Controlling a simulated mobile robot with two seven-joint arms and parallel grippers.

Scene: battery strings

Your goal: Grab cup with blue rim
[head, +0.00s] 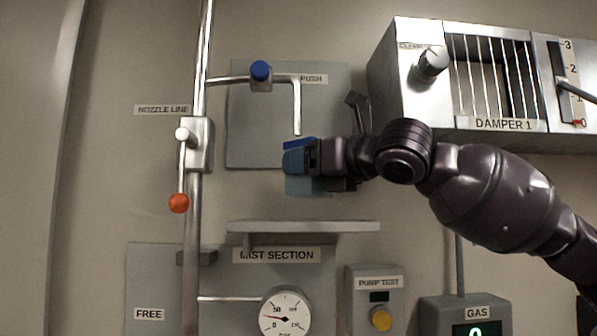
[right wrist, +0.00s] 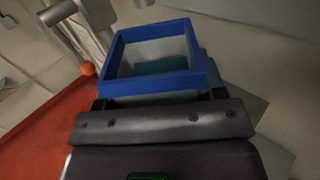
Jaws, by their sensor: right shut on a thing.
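The cup with the blue rim (head: 300,185) is in my right gripper (head: 312,158), just below the open end of the bent nozzle pipe (head: 297,115) in the head view. Its body is translucent bluish and square. In the right wrist view the square blue rim (right wrist: 115,62) faces the camera, with a pale inside and a blue-green bottom. The gripper is shut on the cup, and its fingers hide part of the cup's side. My left gripper is in neither view.
A metal shelf (head: 300,227) lies below the cup. A vertical pipe (head: 192,245) with an orange-knobbed lever (head: 179,203) stands to the left. A damper box (head: 400,85) is at the upper right. A gauge (head: 285,312) and a pump test box (head: 374,300) are below.

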